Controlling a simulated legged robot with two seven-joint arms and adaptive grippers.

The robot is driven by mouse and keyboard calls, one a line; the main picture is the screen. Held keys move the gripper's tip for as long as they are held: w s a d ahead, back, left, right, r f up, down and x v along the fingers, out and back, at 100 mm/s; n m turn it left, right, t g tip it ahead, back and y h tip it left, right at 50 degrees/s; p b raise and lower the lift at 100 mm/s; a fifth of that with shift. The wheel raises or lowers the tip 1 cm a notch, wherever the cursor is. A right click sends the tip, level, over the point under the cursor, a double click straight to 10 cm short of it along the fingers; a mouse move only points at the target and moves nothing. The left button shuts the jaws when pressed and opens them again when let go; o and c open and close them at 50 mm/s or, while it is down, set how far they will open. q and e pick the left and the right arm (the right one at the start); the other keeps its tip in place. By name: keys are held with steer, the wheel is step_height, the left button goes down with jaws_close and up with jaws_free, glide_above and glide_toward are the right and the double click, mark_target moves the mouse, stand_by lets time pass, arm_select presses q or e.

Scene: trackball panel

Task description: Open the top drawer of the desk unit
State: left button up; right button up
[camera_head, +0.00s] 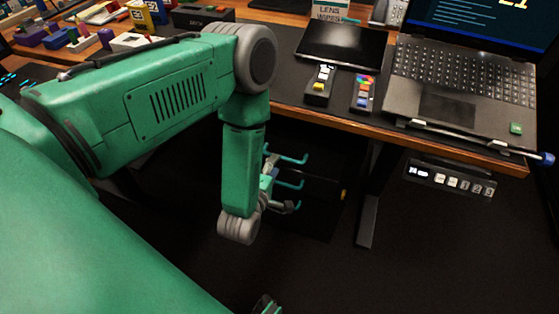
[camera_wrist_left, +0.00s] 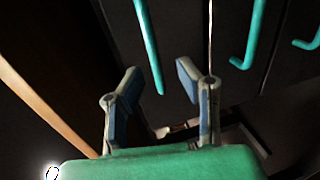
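The dark desk unit (camera_head: 318,165) stands under the desk, with teal bar handles stacked on its front. The top handle (camera_head: 290,158) shows right of my left forearm; in the left wrist view, the leftmost handle (camera_wrist_left: 149,45), nearest the wooden desk edge, appears to be the same one. My left gripper (camera_wrist_left: 156,68) is open, its two fingers apart and nothing seen between their tips. The top handle's end lies just beyond the fingertips, roughly in line with the gap; contact cannot be told. In the head view the gripper is mostly hidden by my wrist. My right gripper is not identifiable.
The wooden desk edge (camera_head: 440,155) runs above the unit. A laptop (camera_head: 460,85), a dark tablet (camera_head: 342,41) and two small remotes lie on top. A button strip (camera_head: 450,180) hangs under the desk at right, and a desk leg (camera_head: 376,195) stands beside the unit.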

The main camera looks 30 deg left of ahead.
mark_target(283, 157)
arm_select(q)
steer(key=w, duration=0.1)
steer(key=w+d, duration=0.1)
steer(key=w, duration=0.1)
steer(key=w+b, duration=0.1)
steer(key=shift+w+d+f, duration=0.1)
steer(key=shift+w+d, duration=0.15)
steer(key=shift+a+f, duration=0.3)
steer(key=shift+a, duration=0.6)
steer(key=c, duration=0.7)
steer(key=shift+d, duration=0.3)
jaws_close()
steer(key=o, duration=0.7)
jaws_free()
steer(key=shift+d+r, duration=0.2)
steer(key=shift+d, duration=0.25)
steer(key=shift+a+f, duration=0.1)
steer(key=shift+a, duration=0.25)
steer(key=shift+s+a, duration=0.1)
steer(key=shift+a, duration=0.05)
steer(key=v, duration=1.1)
steer(key=shift+s+d, duration=0.3)
steer(key=shift+d, duration=0.05)
arm_select(e)
steer(key=shift+s+d+f, duration=0.1)
steer(key=shift+d+f, duration=0.5)
steer(key=shift+f, duration=0.2)
